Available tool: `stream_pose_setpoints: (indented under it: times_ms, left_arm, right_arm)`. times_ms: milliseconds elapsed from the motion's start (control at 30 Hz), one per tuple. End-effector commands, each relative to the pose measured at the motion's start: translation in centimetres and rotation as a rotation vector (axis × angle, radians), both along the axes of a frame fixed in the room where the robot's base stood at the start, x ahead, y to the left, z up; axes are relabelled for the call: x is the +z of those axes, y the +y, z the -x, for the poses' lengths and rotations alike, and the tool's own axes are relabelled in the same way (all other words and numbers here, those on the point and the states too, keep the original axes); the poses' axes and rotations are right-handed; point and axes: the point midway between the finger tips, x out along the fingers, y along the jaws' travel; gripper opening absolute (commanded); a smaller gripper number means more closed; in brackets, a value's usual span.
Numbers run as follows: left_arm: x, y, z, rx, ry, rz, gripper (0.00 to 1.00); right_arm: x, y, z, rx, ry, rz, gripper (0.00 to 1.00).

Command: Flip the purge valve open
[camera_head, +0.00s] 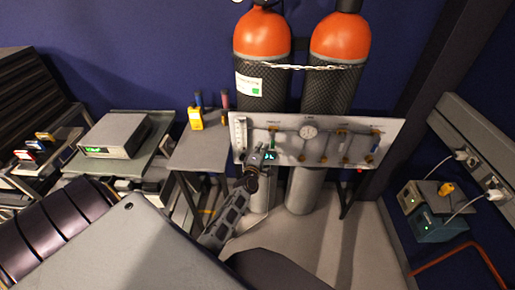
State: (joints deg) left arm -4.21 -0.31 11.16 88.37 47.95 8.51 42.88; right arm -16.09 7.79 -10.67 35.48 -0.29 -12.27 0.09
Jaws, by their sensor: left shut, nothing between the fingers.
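A pale valve panel (318,153) stands in front of two gas cylinders. It carries a round gauge (309,132), brass fittings and several small valves. A green lever (273,138) stands roughly upright at the panel's left part. A blue handle (375,146) is at its right end. The labels are too small to read, so I cannot tell which one is the purge valve. My left gripper (264,156) is shut and empty at the panel's left part, just below the green lever. I cannot tell whether it touches the lever. It hides part of the panel there. My right gripper is out of view.
Two orange-topped cylinders (263,36) are chained behind the panel. A grey side table (200,152) with yellow tools is left of it, and a bench with a grey instrument (114,135) further left. Wall sockets and small boxes (436,222) are at the right.

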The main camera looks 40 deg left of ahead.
Motion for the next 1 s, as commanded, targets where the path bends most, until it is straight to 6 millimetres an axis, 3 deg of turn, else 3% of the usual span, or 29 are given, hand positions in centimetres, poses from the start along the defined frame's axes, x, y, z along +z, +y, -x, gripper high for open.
stream_pose_setpoints:
  times_ms: [1000]
  left_arm:
    - [-0.23,-0.46,-0.29,0.000,-0.026,0.040,0.00]
  right_arm:
    - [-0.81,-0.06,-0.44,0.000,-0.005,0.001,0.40]
